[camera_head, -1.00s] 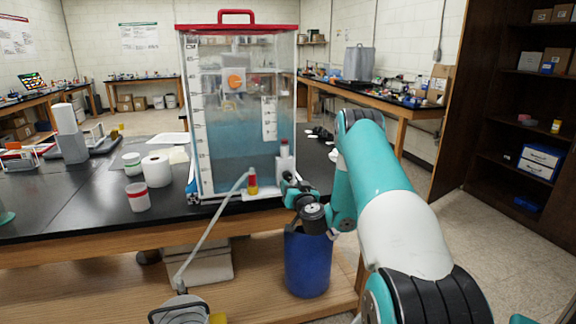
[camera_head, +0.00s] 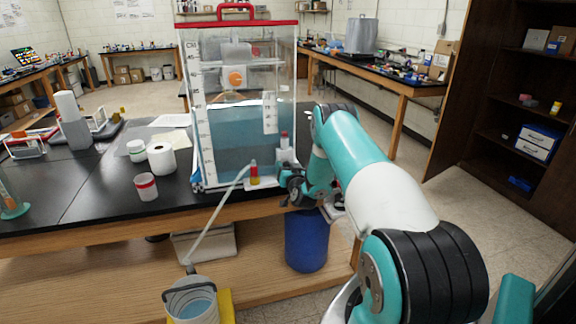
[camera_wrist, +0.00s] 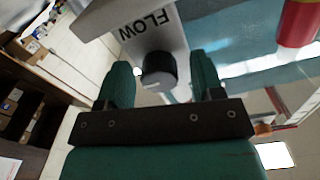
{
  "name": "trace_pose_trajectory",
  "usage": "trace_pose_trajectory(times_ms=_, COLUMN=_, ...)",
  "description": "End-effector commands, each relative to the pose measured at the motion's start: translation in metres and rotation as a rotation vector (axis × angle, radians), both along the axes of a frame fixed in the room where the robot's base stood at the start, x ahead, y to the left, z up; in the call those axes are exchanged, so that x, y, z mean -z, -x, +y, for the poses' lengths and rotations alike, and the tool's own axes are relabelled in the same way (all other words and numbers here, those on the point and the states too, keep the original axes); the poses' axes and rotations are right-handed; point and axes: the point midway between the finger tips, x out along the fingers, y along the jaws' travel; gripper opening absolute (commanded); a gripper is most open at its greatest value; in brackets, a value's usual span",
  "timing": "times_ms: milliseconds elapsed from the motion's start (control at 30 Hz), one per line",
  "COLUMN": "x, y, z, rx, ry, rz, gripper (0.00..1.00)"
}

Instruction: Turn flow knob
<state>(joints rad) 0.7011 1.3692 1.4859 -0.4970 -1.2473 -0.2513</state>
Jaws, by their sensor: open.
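The flow knob (camera_wrist: 158,72) is a dark round knob on a light grey block (camera_wrist: 148,28) marked FLOW. In the wrist view it shows between the two teal fingers of my gripper (camera_wrist: 161,62), with a gap on each side. The gripper is open and holds nothing. In the head view my gripper (camera_head: 288,182) is at the lower right corner of the clear water tank (camera_head: 232,150). The block (camera_head: 286,156) stands at that corner, and the knob is hidden there by my arm.
A blue bin (camera_head: 306,242) stands below the bench. A white roll (camera_head: 161,158) and a red-banded cup (camera_head: 146,187) are on the black benchtop (camera_head: 90,205).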

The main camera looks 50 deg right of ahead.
Motion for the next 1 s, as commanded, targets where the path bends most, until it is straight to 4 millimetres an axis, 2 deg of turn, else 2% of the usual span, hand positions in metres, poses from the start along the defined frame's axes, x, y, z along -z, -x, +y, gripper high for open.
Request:
trace_pose_trajectory(times_ms=267, x=0.0004, y=-0.0008, z=-0.0008, rx=0.001, ry=0.0, rz=0.0, gripper=0.61)
trace_pose_trajectory(times_ms=300, x=0.0004, y=-0.0008, z=-0.0008, rx=0.001, ry=0.0, rz=0.0, gripper=0.59)
trace_pose_trajectory(times_ms=500, x=0.0001, y=-0.0008, z=-0.0007, rx=0.001, ry=0.0, rz=0.0, gripper=0.13)
trace_pose_trajectory(times_ms=767, x=0.0013, y=-0.0009, z=-0.0007, rx=0.001, ry=0.012, rz=0.007, gripper=0.12)
trace_pose_trajectory(times_ms=1000, x=0.0054, y=-0.001, z=-0.0003, rx=0.0, ry=0.097, rz=0.057, gripper=0.12)
